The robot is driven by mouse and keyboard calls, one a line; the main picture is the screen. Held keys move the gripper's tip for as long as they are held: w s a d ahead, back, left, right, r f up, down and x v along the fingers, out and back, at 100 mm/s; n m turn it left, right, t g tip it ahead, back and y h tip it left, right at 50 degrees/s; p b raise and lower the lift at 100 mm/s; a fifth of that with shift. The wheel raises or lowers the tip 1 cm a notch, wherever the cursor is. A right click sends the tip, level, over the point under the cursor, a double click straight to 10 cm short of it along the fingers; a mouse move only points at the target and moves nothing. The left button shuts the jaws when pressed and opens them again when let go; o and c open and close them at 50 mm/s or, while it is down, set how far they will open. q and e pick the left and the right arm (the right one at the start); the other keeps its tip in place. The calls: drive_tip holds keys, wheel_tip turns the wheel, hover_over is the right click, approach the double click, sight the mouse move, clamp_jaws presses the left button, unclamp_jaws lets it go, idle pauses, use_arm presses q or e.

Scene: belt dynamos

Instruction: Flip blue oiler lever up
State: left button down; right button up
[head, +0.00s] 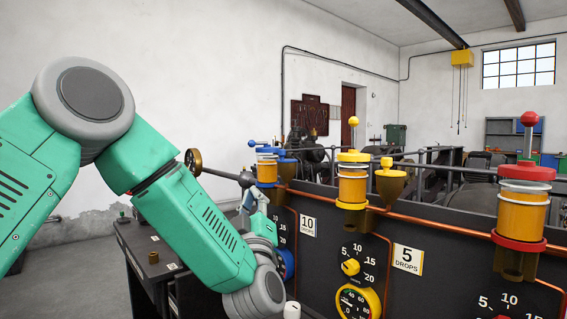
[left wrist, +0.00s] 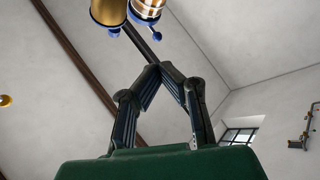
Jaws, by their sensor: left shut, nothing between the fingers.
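The blue oiler (head: 267,170) stands at the far end of the dark panel, with amber glass between blue bands. Its blue ball-ended lever (head: 253,143) sticks out nearly level to the left at its top. My left gripper (head: 250,192) is below and a little left of this oiler, partly hidden behind my forearm. In the left wrist view the left gripper (left wrist: 157,68) is shut and empty, its fingertips meeting. The oiler glass (left wrist: 147,8) and blue ball parts show above the fingertips, apart from them. My right gripper is not in view.
The yellow oiler (head: 352,185) and red oiler (head: 523,210) stand nearer along the panel, their levers upright. A copper pipe (head: 430,220) runs along the panel top. A dark bar (left wrist: 142,38) passes close behind the fingertips. Open air lies above the oilers.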

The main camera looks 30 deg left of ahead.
sight(252, 146)
use_arm(q)
drive_tip(key=shift+n, duration=0.3)
drive_tip(key=x, duration=0.9)
drive_tip(key=r+x, duration=0.1)
drive_tip(key=x, duration=0.4)
drive_tip(key=shift+s+d+r, duration=0.1)
drive_tip(key=shift+s, duration=0.05)
drive_tip(key=shift+p, duration=0.35)
